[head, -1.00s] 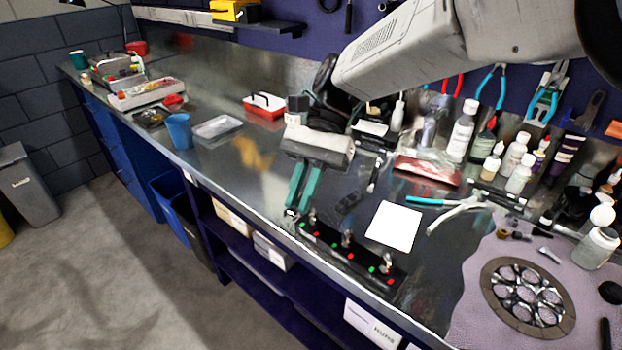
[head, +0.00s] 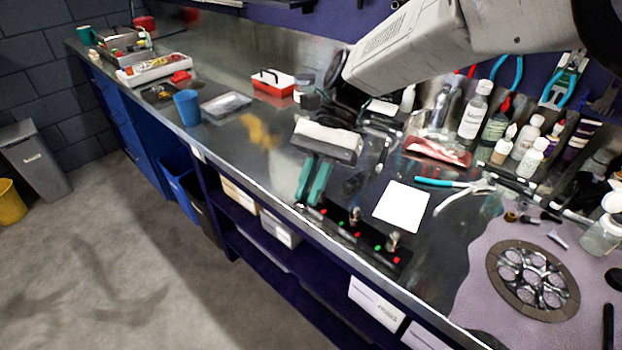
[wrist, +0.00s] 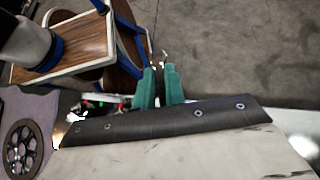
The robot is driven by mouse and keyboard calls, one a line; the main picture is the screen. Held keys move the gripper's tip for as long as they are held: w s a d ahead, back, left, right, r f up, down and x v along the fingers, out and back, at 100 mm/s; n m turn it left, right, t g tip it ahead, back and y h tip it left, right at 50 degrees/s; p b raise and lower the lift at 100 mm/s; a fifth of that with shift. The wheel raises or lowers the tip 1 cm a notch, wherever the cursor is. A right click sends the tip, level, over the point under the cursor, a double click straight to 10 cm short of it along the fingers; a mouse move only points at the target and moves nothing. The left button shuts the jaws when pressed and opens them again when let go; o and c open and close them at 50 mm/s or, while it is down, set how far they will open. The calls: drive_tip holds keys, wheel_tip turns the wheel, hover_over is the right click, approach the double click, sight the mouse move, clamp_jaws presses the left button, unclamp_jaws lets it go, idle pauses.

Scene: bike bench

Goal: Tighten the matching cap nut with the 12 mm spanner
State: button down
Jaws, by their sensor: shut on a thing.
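My gripper (head: 309,199), with green fingers, points down at the front edge of the bench, by the left end of a black strip (head: 374,240). The strip carries upright metal studs with nuts (head: 392,241) and red and green marks. In the wrist view my gripper (wrist: 159,72) is shut on a thin metallic piece, seemingly the spanner (wrist: 163,57); little of it shows. Its size mark cannot be read. I cannot tell whether it touches any nut. In the wrist view the strip is mostly hidden behind my gripper body.
A chainring disc (head: 533,280) lies on a mauve mat (head: 480,265) at the right. Bottles (head: 474,112) crowd the back. A blue cup (head: 187,107) stands left.

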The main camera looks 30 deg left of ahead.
drive_tip(key=shift+f, duration=1.7)
drive_tip(key=shift+f, duration=0.1)
drive_tip(key=shift+w+a+m+t+y, duration=0.1)
drive_tip(key=shift+a+m+t+y, duration=0.2)
drive_tip(key=shift+m+y, duration=0.5)
drive_tip(key=shift+w+a+m+t+y, duration=0.1)
drive_tip(key=shift+a+m+y, duration=0.25)
drive_tip(key=shift+m+y, duration=0.45)
drive_tip(key=shift+w+a+m+t+y, duration=0.1)
drive_tip(key=shift+a+m+t+y, duration=0.2)
drive_tip(key=shift+m+y, duration=0.5)
idle(0.6)
drive_tip(key=shift+w+a+m+t+y, duration=0.25)
drive_tip(key=shift+m+t+y, duration=0.2)
drive_tip(key=shift+m, duration=0.4)
drive_tip(key=shift+w+a+m+t+y, duration=0.1)
drive_tip(key=shift+a+m+t+y, duration=0.1)
drive_tip(key=shift+m+t+y, duration=0.45)
drive_tip(key=shift+w+a+m+t+y, duration=0.1)
drive_tip(key=shift+w+a+m+y, duration=0.15)
drive_tip(key=shift+m, duration=0.75)
idle(0.7)
